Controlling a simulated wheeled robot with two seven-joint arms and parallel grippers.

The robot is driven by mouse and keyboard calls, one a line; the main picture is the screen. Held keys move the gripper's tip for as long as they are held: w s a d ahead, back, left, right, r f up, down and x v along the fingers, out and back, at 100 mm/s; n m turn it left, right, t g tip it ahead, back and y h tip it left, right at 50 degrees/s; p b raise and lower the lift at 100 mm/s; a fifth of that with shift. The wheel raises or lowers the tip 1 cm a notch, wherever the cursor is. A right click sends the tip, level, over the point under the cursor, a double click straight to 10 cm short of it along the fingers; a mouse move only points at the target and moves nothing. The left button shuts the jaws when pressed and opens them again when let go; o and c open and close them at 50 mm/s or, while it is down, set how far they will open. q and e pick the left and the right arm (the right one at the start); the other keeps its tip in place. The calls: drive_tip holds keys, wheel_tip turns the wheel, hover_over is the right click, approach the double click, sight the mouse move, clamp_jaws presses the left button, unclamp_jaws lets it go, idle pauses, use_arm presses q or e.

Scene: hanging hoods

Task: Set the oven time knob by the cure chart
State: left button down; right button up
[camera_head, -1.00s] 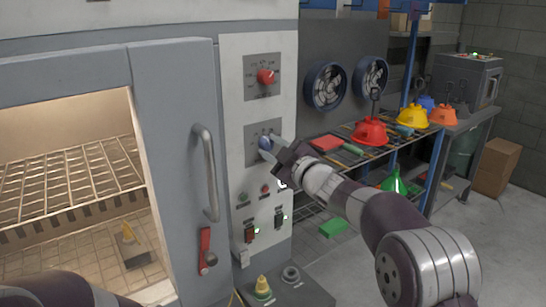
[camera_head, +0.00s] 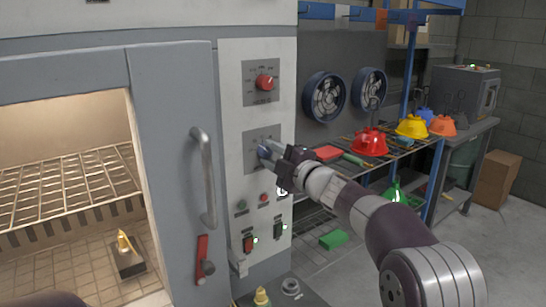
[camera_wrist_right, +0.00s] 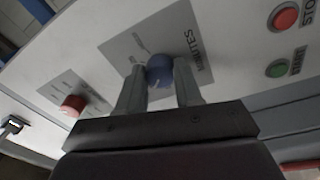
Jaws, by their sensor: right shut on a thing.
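The blue time knob (camera_head: 263,152) is on the lower dial plate of the oven's white control panel. In the right wrist view the blue knob (camera_wrist_right: 160,71) sits between my fingertips, beside the word MINUTES. My right gripper (camera_head: 268,152) is shut on this knob; its fingers (camera_wrist_right: 159,84) lie on both sides of it. The red knob (camera_head: 265,82) is on the plate above, and it also shows in the right wrist view (camera_wrist_right: 73,105). The dial marks are too small to read. My left gripper is out of view. No cure chart can be made out.
The oven door handle (camera_head: 204,178) stands out left of the panel. Start and stop buttons (camera_head: 264,197) and switches are below the knob. A shelf with red, yellow and orange hoods (camera_head: 369,141) is at the right. The oven interior with wire racks (camera_head: 70,185) is lit.

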idle(0.3)
drive_tip(key=o, duration=1)
drive_tip(key=shift+o, duration=0.2)
drive_tip(key=shift+s, duration=0.1)
drive_tip(key=shift+s+d, duration=0.25)
drive_tip(key=shift+d, duration=0.1)
drive_tip(key=b+v, duration=0.1)
drive_tip(key=v, duration=1)
drive_tip(key=shift+s+d+b, duration=0.15)
drive_tip(key=shift+s+b, duration=0.15)
drive_tip(key=shift+s, duration=0.05)
